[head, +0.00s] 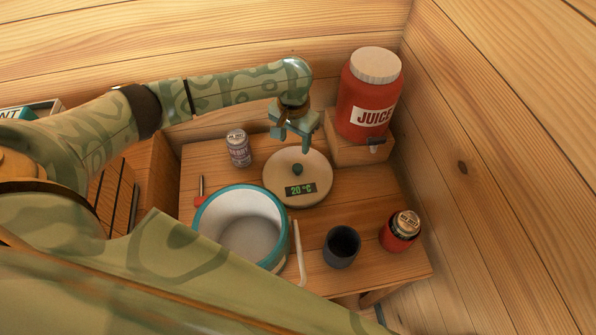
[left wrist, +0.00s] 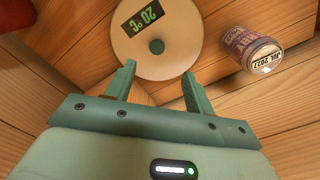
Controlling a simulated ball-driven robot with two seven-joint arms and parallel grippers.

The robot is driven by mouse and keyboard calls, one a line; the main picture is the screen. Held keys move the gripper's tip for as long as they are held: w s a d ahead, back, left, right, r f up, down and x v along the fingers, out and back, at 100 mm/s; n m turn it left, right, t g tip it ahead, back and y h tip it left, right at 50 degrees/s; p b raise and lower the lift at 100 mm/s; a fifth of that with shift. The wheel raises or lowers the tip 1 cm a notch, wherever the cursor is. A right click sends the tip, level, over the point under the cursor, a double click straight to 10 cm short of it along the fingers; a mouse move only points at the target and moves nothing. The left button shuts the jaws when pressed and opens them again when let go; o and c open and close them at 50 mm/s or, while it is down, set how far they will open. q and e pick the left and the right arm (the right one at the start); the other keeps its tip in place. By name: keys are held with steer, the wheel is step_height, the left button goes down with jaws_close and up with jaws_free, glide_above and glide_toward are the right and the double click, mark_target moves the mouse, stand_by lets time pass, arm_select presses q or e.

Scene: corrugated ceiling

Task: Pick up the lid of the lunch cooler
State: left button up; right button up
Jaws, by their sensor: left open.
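The lid (head: 285,185) of the lunch cooler is a round beige disc with a small dark green knob and a display reading 20 °C. It lies on the wooden table behind and to the right of the open cooler (head: 205,215), a white tub with a teal rim. My left gripper (head: 294,138) is open and empty above the lid's back edge. In the left wrist view the lid (left wrist: 185,45) lies beyond the two open fingertips (left wrist: 159,70), with its knob a little past them. My right gripper does not show.
A can (head: 238,148) stands left of the lid. A red juice jar (head: 370,95) stands on a wooden block at the back right. A dark cup (head: 341,247) and a red holder with a can (head: 400,231) are at the front right. A white bent stick (head: 299,255) is beside the cooler.

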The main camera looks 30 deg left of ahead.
arm_select(q)
steer(key=b, duration=0.3)
glide_above(298, 167)
steer(key=f, duration=0.7)
steer(key=shift+s+a+f, duration=0.3)
steer(key=shift+s, duration=0.1)
steer(key=f+b, duration=0.2)
steer(key=f, duration=0.1)
steer(key=f+b, duration=0.1)
steer(key=f, duration=0.1)
steer(key=shift+w+d+f, duration=0.15)
steer(key=shift+w+d, duration=0.1)
steer(key=shift+w, duration=0.15)
jaws_close()
